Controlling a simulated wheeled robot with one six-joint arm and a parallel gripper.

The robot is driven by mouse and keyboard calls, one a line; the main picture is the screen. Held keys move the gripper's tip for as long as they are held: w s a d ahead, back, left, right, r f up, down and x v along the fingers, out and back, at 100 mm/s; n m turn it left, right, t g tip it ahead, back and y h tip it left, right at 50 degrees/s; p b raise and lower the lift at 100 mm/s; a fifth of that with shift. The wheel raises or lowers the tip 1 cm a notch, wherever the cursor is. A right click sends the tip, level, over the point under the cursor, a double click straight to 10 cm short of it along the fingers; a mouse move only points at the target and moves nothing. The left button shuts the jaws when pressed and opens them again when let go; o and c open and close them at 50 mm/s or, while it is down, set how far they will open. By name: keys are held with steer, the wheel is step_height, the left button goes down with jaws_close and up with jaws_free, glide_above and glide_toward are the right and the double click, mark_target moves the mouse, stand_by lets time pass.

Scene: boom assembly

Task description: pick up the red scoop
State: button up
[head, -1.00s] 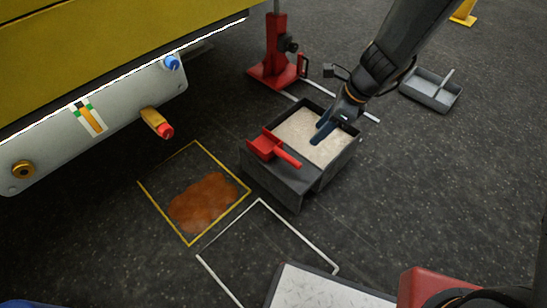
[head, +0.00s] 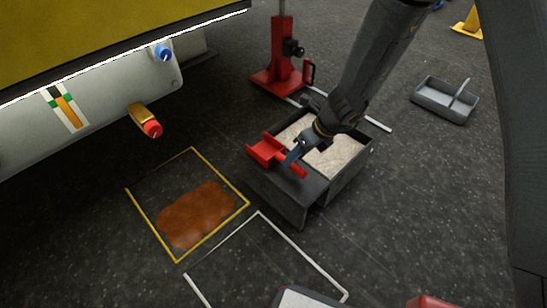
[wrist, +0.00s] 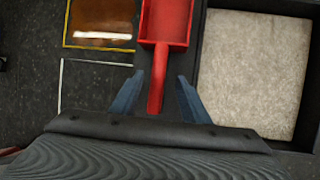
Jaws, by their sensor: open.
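The red scoop (head: 266,151) lies on the dark ledge of the bin, its handle pointing to the lower right. In the wrist view the scoop (wrist: 165,22) is at the top centre, its handle running down between my two fingers. My gripper (head: 296,154) is open at the handle, and its blue fingers show in the wrist view (wrist: 158,95) with one on each side of the handle and a gap on both sides. Whether the fingers are at the handle's height I cannot tell. Part of the handle is hidden by a finger in the head view.
The bin (head: 345,188) holds pale granules (head: 337,155). A red jack stand (head: 281,60) stands behind it, and a grey tray (head: 445,100) lies to the right. A rust-coloured spill (head: 195,215) lies inside a yellow floor outline. A machine with a red-tipped nozzle (head: 150,127) overhangs the left.

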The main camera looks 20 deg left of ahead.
mark_target(278, 158)
steer(key=shift+b+x, duration=1.75)
steer(key=shift+x, duration=0.65)
steer(key=shift+s, duration=0.1)
jaws_close()
